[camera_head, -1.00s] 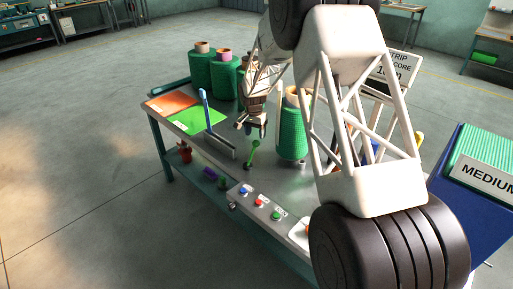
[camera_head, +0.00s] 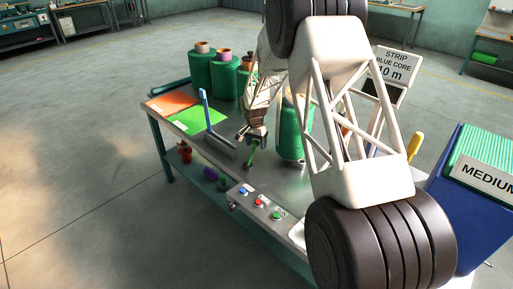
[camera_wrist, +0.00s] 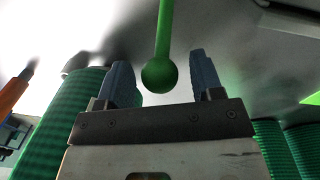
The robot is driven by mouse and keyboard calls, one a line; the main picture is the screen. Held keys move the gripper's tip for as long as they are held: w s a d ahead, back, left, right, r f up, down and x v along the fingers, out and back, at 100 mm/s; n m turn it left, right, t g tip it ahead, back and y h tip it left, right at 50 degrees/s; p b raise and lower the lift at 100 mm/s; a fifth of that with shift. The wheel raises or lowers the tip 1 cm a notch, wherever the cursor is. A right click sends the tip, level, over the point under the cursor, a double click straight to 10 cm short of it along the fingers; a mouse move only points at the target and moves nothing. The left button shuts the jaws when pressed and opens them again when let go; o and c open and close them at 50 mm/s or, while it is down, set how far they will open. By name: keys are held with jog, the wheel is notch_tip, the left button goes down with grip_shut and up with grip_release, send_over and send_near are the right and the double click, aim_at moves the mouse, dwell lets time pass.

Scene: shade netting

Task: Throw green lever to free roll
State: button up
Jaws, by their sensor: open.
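The green lever (camera_head: 252,156) stands on the metal table in front of my gripper (camera_head: 254,139). In the wrist view the lever is a thin green rod (camera_wrist: 165,30) with a round green knob at its end. The knob (camera_wrist: 159,75) lies between the two blue fingers of my gripper (camera_wrist: 163,82), with a gap visible on both sides. The gripper is open. In the head view the gripper covers the lever's top.
A green roll (camera_head: 291,130) stands just right of the gripper, with more green rolls (camera_head: 224,80) behind. A blue-handled tool (camera_head: 205,107) rises to the left. A panel with coloured buttons (camera_head: 260,202) sits at the front edge. A sign (camera_head: 391,66) stands at the back right.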

jog(key=shift+f, duration=1.15)
grip_shut()
